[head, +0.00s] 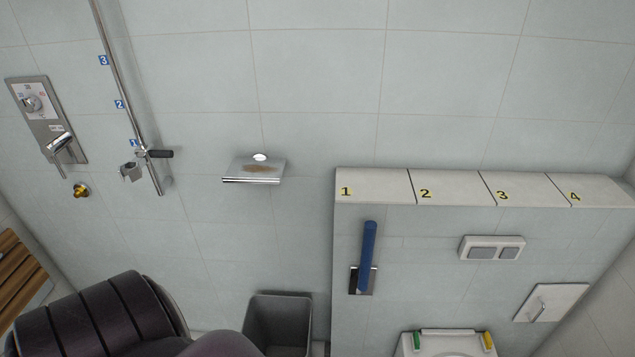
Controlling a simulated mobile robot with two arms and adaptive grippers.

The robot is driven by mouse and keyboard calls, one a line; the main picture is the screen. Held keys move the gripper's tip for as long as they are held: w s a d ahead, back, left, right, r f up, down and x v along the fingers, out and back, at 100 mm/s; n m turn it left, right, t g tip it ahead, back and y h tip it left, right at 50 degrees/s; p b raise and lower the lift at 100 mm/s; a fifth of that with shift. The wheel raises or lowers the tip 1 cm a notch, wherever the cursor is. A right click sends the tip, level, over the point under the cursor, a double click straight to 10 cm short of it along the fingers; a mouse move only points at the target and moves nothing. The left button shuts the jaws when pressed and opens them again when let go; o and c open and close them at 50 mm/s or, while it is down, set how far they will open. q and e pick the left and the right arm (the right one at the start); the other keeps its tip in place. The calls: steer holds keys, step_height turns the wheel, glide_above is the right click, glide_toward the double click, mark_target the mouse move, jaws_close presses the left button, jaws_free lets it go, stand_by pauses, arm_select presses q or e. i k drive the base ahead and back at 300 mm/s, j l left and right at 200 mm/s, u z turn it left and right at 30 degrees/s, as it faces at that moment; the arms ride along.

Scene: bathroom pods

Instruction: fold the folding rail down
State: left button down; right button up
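The folding rail (368,250) is a dark blue bar on a metal wall plate (354,283). It is on the low wall section, left of the toilet, in the head view. The bar stands upright, with its top end just below the numbered ledge. Neither of my grippers shows in the head view, and nothing visible touches the rail.
A toilet (447,344) with green and yellow marks is right of the rail. A grey bin (278,322) stands left of it. The numbered ledge (445,188) is above. A shower bar (121,93) and wooden seat (20,280) are at left.

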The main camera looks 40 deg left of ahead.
mark_target(370, 228)
steer(key=j+u, duration=0.15)
steer(key=u, duration=0.25)
steer(key=i+j+u, duration=0.1)
steer(key=u, duration=0.3)
